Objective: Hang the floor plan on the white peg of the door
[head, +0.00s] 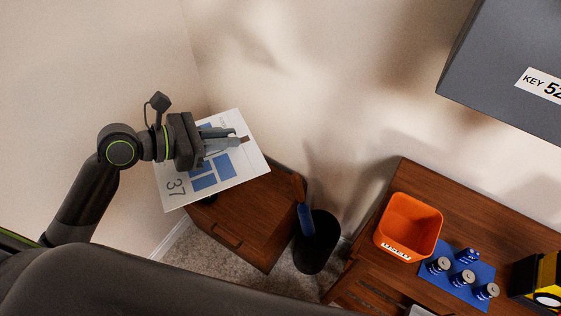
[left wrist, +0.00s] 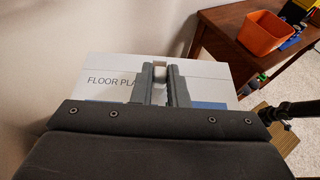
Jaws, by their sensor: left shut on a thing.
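The floor plan (head: 228,173) is a white board with blue room shapes and the number 37, tilted in the head view. My left gripper (head: 241,142) is shut on it near its upper edge and holds it over a small brown wooden cabinet. The left wrist view shows the board (left wrist: 110,70) with the words "FLOOR PLA", the rest hidden behind the fingers (left wrist: 161,75). A small pale piece shows between the fingertips there. I see neither a door with a white peg nor my right gripper in these views.
The wooden cabinet (head: 245,225) stands below the board. A dark bin (head: 318,255) with a blue-handled item stands beside it. A grey key box (head: 510,60) hangs at upper right.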

